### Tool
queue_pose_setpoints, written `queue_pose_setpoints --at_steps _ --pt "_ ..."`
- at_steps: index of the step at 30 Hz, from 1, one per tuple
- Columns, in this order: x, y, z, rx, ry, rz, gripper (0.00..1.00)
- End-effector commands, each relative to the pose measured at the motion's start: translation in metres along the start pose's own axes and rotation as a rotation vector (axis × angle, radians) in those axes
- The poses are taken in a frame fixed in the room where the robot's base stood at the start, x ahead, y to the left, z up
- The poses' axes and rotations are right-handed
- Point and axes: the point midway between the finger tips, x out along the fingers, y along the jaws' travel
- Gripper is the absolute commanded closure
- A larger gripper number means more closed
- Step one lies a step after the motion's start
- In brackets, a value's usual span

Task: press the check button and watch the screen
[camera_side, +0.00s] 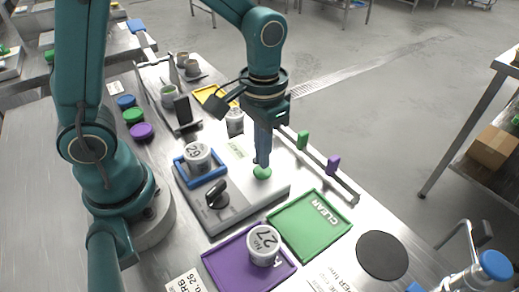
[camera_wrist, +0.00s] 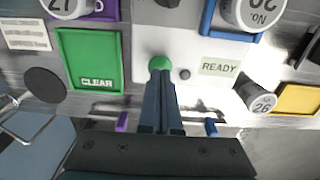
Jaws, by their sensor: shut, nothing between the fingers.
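The green check button (camera_side: 262,173) sits on the pale console (camera_side: 245,207). It also shows in the wrist view (camera_wrist: 159,62). My gripper (camera_side: 262,162) points down with its fingers shut and empty. The fingertips are right at the button's top and seem to touch it; I cannot tell if it is pressed down. In the wrist view the fingertips (camera_wrist: 160,75) overlap the button's edge. The screen (camera_wrist: 220,67) reads READY in dark letters on a pale green ground. In the side view the screen (camera_side: 238,150) is small, beside my fingers.
A numbered cup (camera_side: 197,153) stands in the blue tray (camera_side: 207,179) on the console. A black knob (camera_side: 215,194) is near it. Cup 27 (camera_side: 263,245) stands on the purple tray (camera_side: 226,263). The green CLEAR tray (camera_side: 300,228) is empty. Cup 26 (camera_wrist: 260,100) is near the yellow tray (camera_wrist: 298,98).

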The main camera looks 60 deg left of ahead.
Motion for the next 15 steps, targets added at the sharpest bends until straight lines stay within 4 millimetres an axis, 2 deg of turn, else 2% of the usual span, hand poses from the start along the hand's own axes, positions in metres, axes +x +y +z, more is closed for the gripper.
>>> queue_pose_setpoints --at_steps 15 --pt "0.0047 0.0 0.0001 0.0 -0.002 0.0 1.0"
